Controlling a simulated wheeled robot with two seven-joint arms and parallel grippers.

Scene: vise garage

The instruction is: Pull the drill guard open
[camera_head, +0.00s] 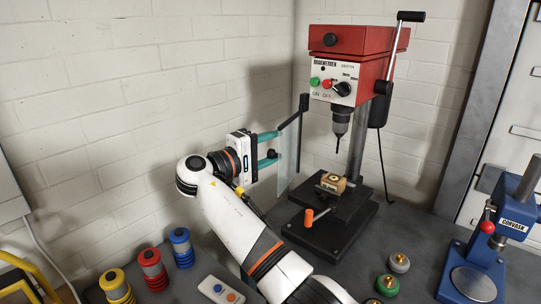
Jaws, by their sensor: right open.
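The red drill press (352,42) stands against the corner, its chuck and bit (339,128) above a black base (330,222). The drill guard is a clear panel (287,172) on a dark bracket, at the left of the drill. It is seen nearly edge-on, so its exact angle is hard to tell. My right gripper (268,149) is at the guard's left side, with its teal fingers apart and pointing right at it. A small black knob (271,154) shows between the fingers; contact cannot be made out. My left gripper is out of view.
A small block in a holder (331,183) and an orange-handled clamp (313,215) sit on the drill base. Red (152,270), blue (181,249) and yellow (116,287) ringed pieces stand front left. A blue press (490,250) stands right. White walls close the back.

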